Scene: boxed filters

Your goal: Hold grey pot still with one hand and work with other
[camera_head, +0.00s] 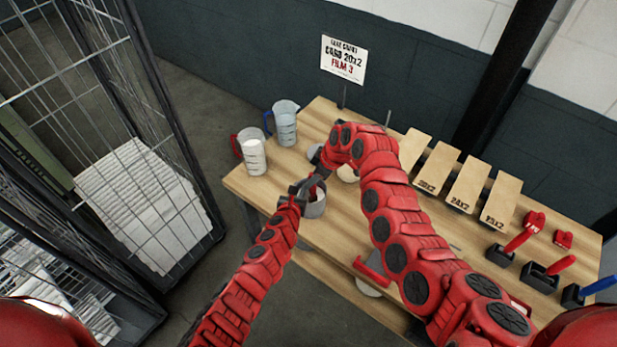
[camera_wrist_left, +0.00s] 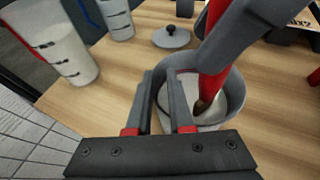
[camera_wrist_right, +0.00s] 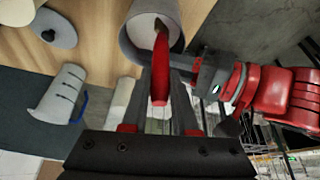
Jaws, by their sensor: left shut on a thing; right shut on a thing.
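The grey pot (camera_head: 316,209) stands on the wooden table, near its front edge, with pale material inside. In the left wrist view the pot (camera_wrist_left: 238,92) shows my left gripper (camera_wrist_left: 162,78) shut across its rim, one finger outside and one inside. My right gripper (camera_wrist_right: 163,62) is shut on a red-handled brush (camera_wrist_right: 160,75), also seen in the left wrist view (camera_wrist_left: 212,85). The brush points down into the pot, its dark tip at or close to the pale contents; contact is unclear.
A red-handled jug (camera_head: 253,155) and a blue-handled jug (camera_head: 285,125) stand at the table's back left. A grey lid (camera_wrist_left: 171,37) lies behind the pot. Labelled boards (camera_head: 434,168) and tools in black holders (camera_head: 541,276) fill the right side. A wire cage (camera_head: 150,190) stands left.

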